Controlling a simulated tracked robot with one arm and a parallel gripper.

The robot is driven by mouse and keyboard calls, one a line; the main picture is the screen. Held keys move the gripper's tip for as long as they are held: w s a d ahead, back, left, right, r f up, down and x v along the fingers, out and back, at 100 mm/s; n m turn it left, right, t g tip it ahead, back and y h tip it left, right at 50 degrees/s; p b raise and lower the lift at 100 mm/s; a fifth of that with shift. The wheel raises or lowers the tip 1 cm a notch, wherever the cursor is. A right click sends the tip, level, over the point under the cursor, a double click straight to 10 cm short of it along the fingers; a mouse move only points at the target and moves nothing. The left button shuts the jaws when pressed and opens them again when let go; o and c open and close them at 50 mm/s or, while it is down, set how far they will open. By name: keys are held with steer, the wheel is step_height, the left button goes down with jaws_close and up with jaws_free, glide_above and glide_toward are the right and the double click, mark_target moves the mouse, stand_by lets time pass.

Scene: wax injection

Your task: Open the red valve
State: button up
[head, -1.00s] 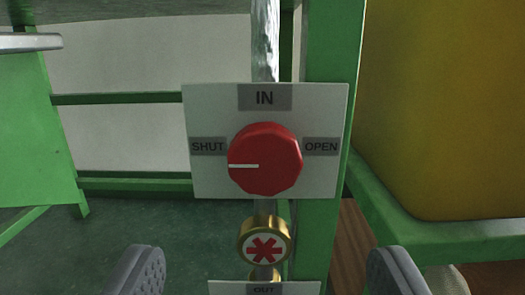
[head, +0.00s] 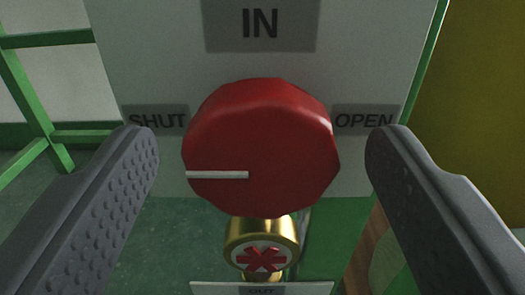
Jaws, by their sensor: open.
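The red valve (head: 262,140) is a round faceted knob in the middle of the head view. Its white pointer line points left, toward the SHUT label (head: 157,121). The OPEN label (head: 366,121) is on its right, and the IN label (head: 260,24) is above it, all on a white plate (head: 150,50). My gripper (head: 262,145) is open, with one grey finger on each side of the knob. Gaps show between both fingers and the knob. I cannot tell how far the fingertips are from the plate.
Below the knob is a brass fitting (head: 262,238) with a red cross-shaped mark, and under it a partly cut-off plate (head: 262,288) labelled OUT. Green frame bars (head: 45,40) stand at the left. A yellow surface (head: 480,110) is at the right.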

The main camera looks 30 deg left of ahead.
steer(key=c, duration=1)
